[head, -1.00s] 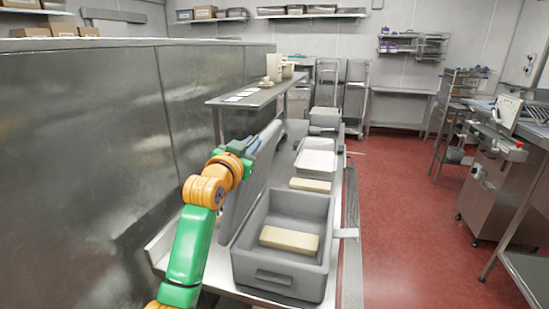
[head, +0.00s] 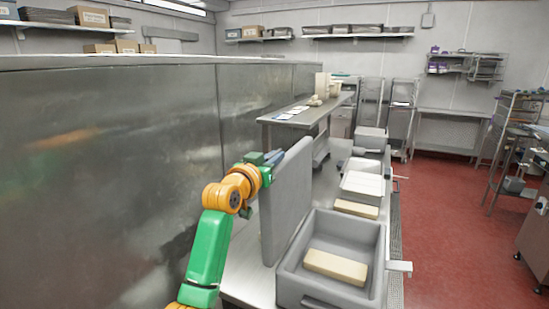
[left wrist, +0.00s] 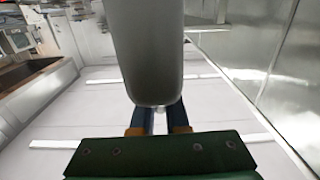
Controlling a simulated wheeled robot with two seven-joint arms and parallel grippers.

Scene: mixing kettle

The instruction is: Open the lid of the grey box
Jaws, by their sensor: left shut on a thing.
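The grey box (head: 293,270) stands open on the steel counter at the lower middle of the head view, with a beige block (head: 336,265) inside. Its grey lid (head: 288,200) stands roughly upright along the box's left side. My left gripper (head: 273,157) is at the lid's upper part, on the side away from the box. In the left wrist view the lid (left wrist: 150,50) comes down edge-on between the fingers of my left gripper (left wrist: 160,118), which are shut on it. My right gripper is not in view.
Behind the box on the counter (head: 245,280) are another beige block (head: 356,208), a white tray (head: 363,187) and a closed grey box (head: 370,138). A steel wall (head: 110,180) stands close to the left of my arm. A raised shelf (head: 300,117) is beyond the lid.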

